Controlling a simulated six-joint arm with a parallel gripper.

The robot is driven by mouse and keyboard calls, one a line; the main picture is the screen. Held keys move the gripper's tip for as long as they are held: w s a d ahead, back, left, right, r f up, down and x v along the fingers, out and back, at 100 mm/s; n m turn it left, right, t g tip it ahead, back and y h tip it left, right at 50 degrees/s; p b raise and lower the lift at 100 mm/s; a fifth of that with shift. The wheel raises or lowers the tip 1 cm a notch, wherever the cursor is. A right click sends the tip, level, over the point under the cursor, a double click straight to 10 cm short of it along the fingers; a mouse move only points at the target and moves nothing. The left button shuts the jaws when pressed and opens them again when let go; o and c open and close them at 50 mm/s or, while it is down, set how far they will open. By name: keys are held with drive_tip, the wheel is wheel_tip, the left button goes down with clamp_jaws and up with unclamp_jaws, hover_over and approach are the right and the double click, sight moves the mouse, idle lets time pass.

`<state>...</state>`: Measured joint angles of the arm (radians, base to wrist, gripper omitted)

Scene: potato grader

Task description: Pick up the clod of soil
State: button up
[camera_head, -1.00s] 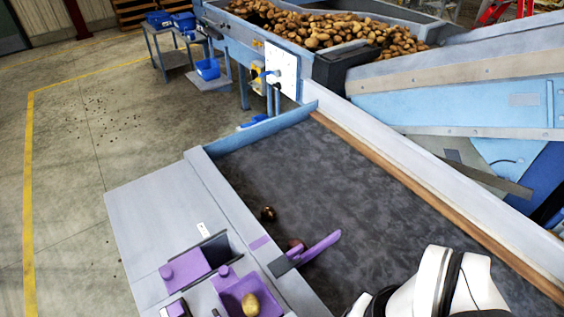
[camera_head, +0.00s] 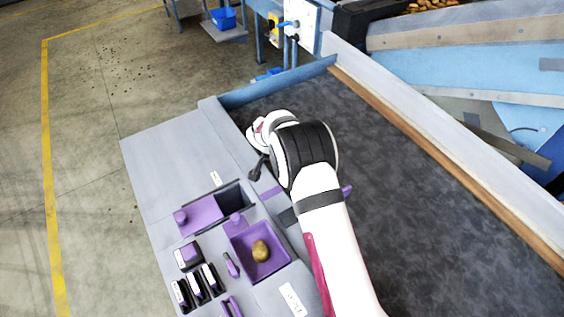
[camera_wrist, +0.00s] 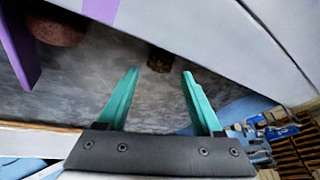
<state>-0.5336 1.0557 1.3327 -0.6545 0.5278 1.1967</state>
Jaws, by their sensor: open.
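A small dark brown lump, which looks like the clod of soil (camera_wrist: 159,62), lies on the dark belt in the wrist view. It is just beyond the tips of my open gripper (camera_wrist: 160,76), roughly midway between the two green fingers, and nothing is between them. In the head view my gripper (camera_head: 257,168) is small beside the belt's left edge, and its jaws are hard to make out there. My arm hides the clod in that view.
A purple tray (camera_head: 280,262) on the side panel holds a potato (camera_head: 260,250). Purple-topped containers stand near it. The belt (camera_head: 400,220) right of my arm is clear.

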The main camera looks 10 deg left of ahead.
drive_tip(key=x, duration=0.7)
drive_tip(key=shift+w+d+f, duration=0.15)
drive_tip(key=shift+w, duration=0.3)
drive_tip(key=c, duration=1)
drive_tip(key=shift+c, duration=0.2)
